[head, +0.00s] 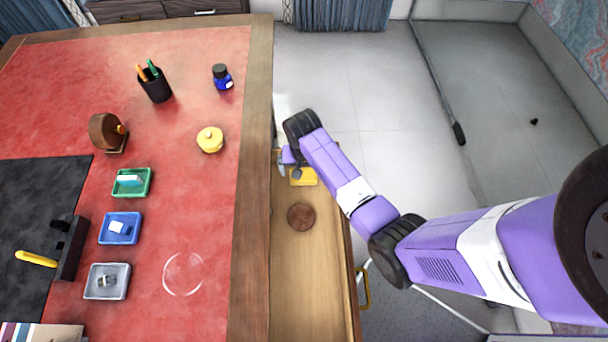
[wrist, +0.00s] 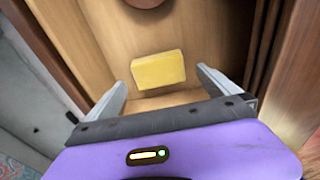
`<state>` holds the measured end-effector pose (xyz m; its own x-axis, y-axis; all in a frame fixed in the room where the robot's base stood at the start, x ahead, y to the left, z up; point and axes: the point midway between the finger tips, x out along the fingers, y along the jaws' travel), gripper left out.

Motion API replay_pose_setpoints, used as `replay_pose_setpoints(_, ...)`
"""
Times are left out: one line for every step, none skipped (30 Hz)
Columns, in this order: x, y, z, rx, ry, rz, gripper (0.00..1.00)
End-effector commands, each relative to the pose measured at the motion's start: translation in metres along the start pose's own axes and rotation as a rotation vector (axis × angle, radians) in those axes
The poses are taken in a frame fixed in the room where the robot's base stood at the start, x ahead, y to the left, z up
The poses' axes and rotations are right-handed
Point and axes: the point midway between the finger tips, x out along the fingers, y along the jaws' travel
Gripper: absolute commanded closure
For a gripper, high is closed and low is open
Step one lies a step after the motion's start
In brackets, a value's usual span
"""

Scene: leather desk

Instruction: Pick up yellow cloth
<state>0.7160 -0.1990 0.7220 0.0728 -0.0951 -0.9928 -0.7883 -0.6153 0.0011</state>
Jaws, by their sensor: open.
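The yellow cloth (wrist: 158,70) is a small folded rectangle lying on the wooden floor of an open drawer (head: 310,250). In the head view the cloth (head: 304,177) is partly hidden by my gripper and wrist. My gripper (wrist: 163,82) is open, with one finger to the left and one to the right of the cloth in the wrist view. Nothing is between the fingers that I can see them touching. In the head view my gripper (head: 288,163) is over the far part of the drawer.
A round brown wooden disc (head: 301,216) lies in the drawer near the cloth. The drawer's walls are close around my gripper. The floor is to the right.

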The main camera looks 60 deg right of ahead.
Motion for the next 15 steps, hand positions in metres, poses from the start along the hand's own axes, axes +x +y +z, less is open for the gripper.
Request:
replay_pose_setpoints(0.006, 0.002, -0.001, 0.002, -0.002, 0.002, 0.0)
replay_pose_setpoints(0.011, 0.003, -0.001, 0.002, -0.003, 0.002, 0.0)
replay_pose_setpoints(0.016, 0.004, -0.002, 0.002, -0.003, 0.002, 0.0)
replay_pose_setpoints(0.02, 0.004, -0.002, 0.001, -0.002, 0.001, 0.0)
replay_pose_setpoints(0.024, 0.003, -0.002, 0.0, -0.002, 0.0, 0.0)
replay_pose_setpoints(0.029, 0.003, -0.002, 0.0, -0.001, 0.0, 0.0)
replay_pose_setpoints(0.031, 0.003, -0.002, 0.0, -0.001, 0.0, 0.0)
replay_pose_setpoints(0.034, 0.003, -0.002, 0.0, -0.001, -0.001, 0.0)
replay_pose_setpoints(0.036, 0.003, -0.002, 0.0, -0.001, -0.001, 0.0)
replay_pose_setpoints(0.037, 0.003, -0.002, 0.0, -0.001, -0.001, 0.0)
replay_pose_setpoints(0.038, 0.003, -0.002, 0.0, -0.001, -0.001, 0.0)
replay_pose_setpoints(0.038, 0.003, -0.002, 0.0, 0.0, -0.001, 0.0)
replay_pose_setpoints(0.038, 0.003, -0.002, 0.0, 0.0, -0.001, 0.0)
replay_pose_setpoints(0.038, 0.003, -0.002, 0.0, 0.0, -0.001, 0.0)
replay_pose_setpoints(0.038, 0.003, -0.002, 0.0, 0.001, -0.001, 0.0)
